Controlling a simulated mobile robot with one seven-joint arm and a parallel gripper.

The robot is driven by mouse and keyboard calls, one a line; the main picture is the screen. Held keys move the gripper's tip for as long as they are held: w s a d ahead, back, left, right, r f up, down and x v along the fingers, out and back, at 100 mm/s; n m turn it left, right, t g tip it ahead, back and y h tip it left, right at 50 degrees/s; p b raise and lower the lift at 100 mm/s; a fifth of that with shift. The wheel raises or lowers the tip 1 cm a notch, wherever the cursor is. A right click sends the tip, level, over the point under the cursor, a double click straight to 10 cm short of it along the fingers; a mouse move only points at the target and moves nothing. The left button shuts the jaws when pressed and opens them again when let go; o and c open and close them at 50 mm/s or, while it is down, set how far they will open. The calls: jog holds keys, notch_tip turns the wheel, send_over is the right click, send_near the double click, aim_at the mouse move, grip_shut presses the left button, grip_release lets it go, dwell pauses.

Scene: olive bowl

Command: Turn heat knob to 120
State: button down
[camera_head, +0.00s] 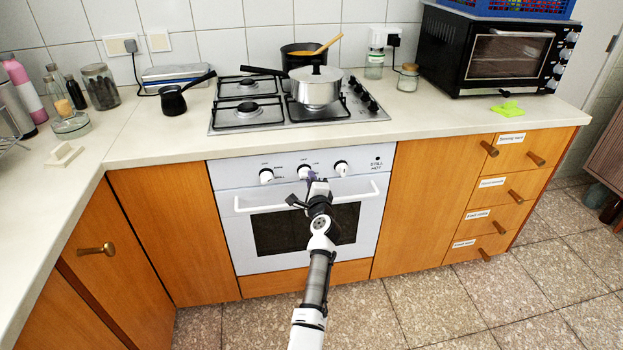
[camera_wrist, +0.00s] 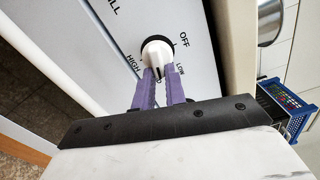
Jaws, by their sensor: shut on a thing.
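The white oven front (camera_head: 228,178) carries three white knobs: a left knob (camera_head: 266,176), a middle knob (camera_head: 303,172) and a right knob (camera_head: 341,168). My gripper (camera_head: 311,179) reaches up to the middle knob and partly covers the panel beside it. In the wrist view, the purple fingers of my gripper (camera_wrist: 160,76) are shut on the white grip of a knob (camera_wrist: 157,54) with a dark base. OFF, LOW and HIGH are printed around this knob. No number 120 is readable in either view.
The oven door handle (camera_head: 256,208) runs across below the knobs, with my arm in front of it. A hob (camera_head: 225,122) with a steel pot (camera_head: 316,90) is above. Wooden drawers (camera_head: 505,183) stand to the right. The tiled floor (camera_head: 440,305) in front is clear.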

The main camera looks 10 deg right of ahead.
jog(key=shift+f+m, duration=0.1)
jog(key=shift+m, duration=0.5)
jog(key=shift+f, duration=0.1)
jog(key=c, duration=1.4)
grip_release()
jog(key=shift+c, duration=0.2)
jog(key=shift+s, duration=0.1)
jog(key=s, duration=1.3)
jog(key=shift+s, duration=0.35)
